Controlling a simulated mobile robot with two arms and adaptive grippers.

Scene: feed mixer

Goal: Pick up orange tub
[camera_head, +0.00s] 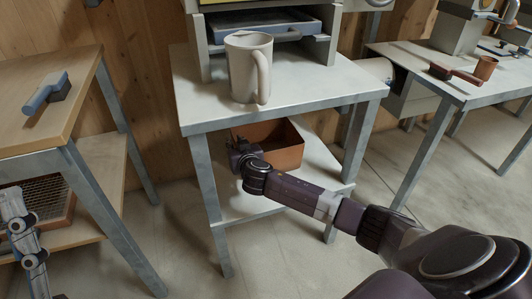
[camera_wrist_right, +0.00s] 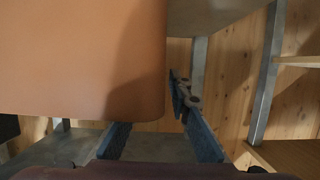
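The orange tub (camera_head: 284,150) stands on the lower shelf of the middle table, partly hidden by the tabletop and my right arm. My right gripper (camera_head: 238,150) is at the tub's front left in the head view. In the right wrist view the tub (camera_wrist_right: 80,60) fills the upper left, close to the camera. The fingers of the right gripper (camera_wrist_right: 152,112) are spread apart, with the tub's rounded corner showing between them. I cannot tell whether they touch it. Part of my left arm's end (camera_head: 22,230) shows at the left edge; its finger state is unclear.
A pale mug (camera_head: 246,68) stands on the middle tabletop (camera_head: 310,95), in front of a machine. A brush (camera_head: 47,92) lies on the left table (camera_head: 30,130). Metal table legs (camera_head: 207,180) flank the shelf.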

